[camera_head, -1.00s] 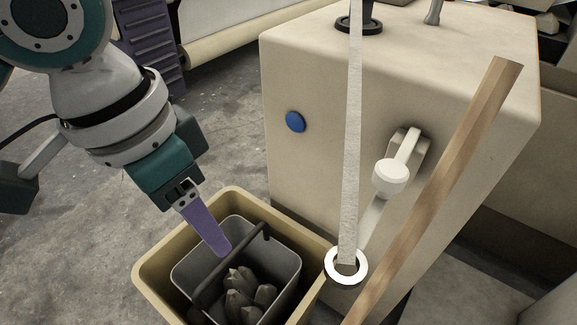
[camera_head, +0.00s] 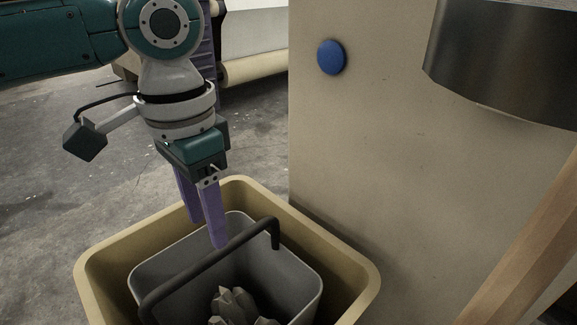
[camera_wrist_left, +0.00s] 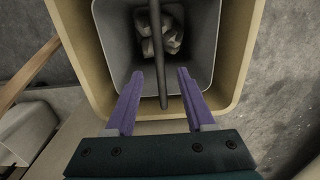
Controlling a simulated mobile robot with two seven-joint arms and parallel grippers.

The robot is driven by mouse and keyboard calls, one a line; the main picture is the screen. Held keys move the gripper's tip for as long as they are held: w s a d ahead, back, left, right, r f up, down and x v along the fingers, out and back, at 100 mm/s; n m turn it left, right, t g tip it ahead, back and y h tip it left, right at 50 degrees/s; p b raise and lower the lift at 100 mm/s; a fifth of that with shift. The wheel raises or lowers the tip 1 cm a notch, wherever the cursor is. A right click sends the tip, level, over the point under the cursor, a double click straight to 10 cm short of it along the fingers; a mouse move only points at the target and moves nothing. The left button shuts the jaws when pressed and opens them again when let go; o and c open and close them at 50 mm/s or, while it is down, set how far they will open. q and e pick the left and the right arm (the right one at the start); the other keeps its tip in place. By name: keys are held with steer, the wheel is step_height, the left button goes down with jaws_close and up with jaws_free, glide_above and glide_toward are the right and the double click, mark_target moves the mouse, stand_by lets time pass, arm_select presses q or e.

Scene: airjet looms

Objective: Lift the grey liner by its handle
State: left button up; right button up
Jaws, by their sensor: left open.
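The grey liner (camera_head: 299,286) sits inside a tan square bin (camera_head: 361,270) and holds several pale lumpy pieces (camera_head: 237,304). Its dark handle (camera_head: 240,244) stands up across the opening. In the left wrist view the handle (camera_wrist_left: 157,45) runs up the middle of the liner (camera_wrist_left: 202,40). My left gripper (camera_head: 206,232) has purple fingers, points down and is open. In the left wrist view the fingertips (camera_wrist_left: 160,73) lie on either side of the handle, apart from it; their exact height against the bar is hard to tell. My right gripper is not in view.
A beige cabinet wall (camera_head: 390,140) with a blue button (camera_head: 332,57) stands right of the bin. A dark curved thing (camera_head: 500,60) hangs at top right, above a wooden bar (camera_head: 520,260). Grey floor (camera_head: 50,220) at left is clear.

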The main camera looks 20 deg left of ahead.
mark_target(215, 252)
arm_select(q)
step_height(215, 252, down, 6)
steer(key=b, duration=0.3)
steer(key=shift+r+b, duration=0.15)
steer(key=shift+b, duration=0.2)
jaws_close()
